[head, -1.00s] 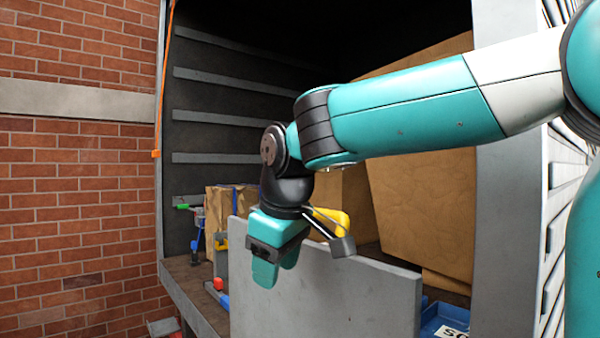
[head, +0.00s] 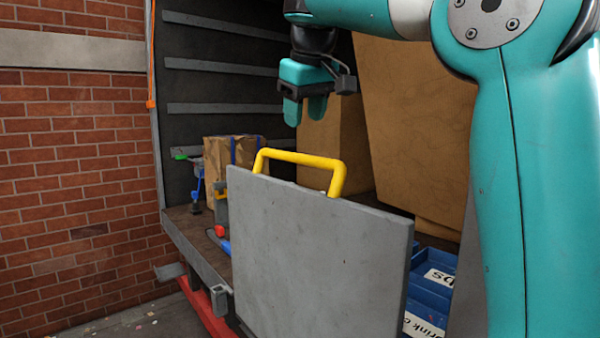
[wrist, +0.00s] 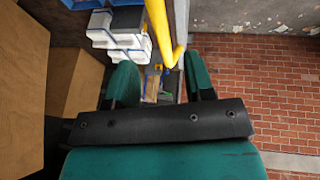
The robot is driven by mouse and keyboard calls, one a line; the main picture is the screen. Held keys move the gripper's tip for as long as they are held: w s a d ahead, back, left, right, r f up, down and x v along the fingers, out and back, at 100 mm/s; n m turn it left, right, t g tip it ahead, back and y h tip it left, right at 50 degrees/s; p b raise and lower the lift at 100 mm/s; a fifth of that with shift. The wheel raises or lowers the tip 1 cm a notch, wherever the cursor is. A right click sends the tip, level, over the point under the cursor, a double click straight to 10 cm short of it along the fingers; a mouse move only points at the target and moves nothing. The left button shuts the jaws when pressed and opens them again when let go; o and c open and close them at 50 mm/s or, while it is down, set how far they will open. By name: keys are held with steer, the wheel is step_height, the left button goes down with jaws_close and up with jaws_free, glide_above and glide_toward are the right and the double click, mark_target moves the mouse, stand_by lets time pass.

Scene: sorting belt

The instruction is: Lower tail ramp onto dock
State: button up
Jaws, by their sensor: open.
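The tail ramp (head: 315,260) is a grey panel standing upright at the open rear of the truck bed. A yellow handle (head: 300,157) arches over its top edge. In the wrist view the yellow handle (wrist: 160,30) runs down from the top between and beyond my fingers. My gripper (head: 305,112) is open and empty, above the handle and apart from it. The gripper also shows in the wrist view (wrist: 160,85) with its two teal fingers spread. The dock surface (head: 130,328) shows only in part at the lower left; the ramp hides the rest.
Cardboard boxes (head: 415,130) stand in the truck behind the ramp, with a smaller carton (head: 222,165) at left. Blue labelled bins (head: 432,285) sit right of the ramp. A brick wall (head: 75,180) bounds the left. A red beam (head: 203,312) runs low left.

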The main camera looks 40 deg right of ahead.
steer(key=b+x, duration=0.5)
steer(key=x, duration=0.3)
steer(key=shift+w+f, duration=0.15)
steer(key=shift+f, duration=0.2)
jaws_close()
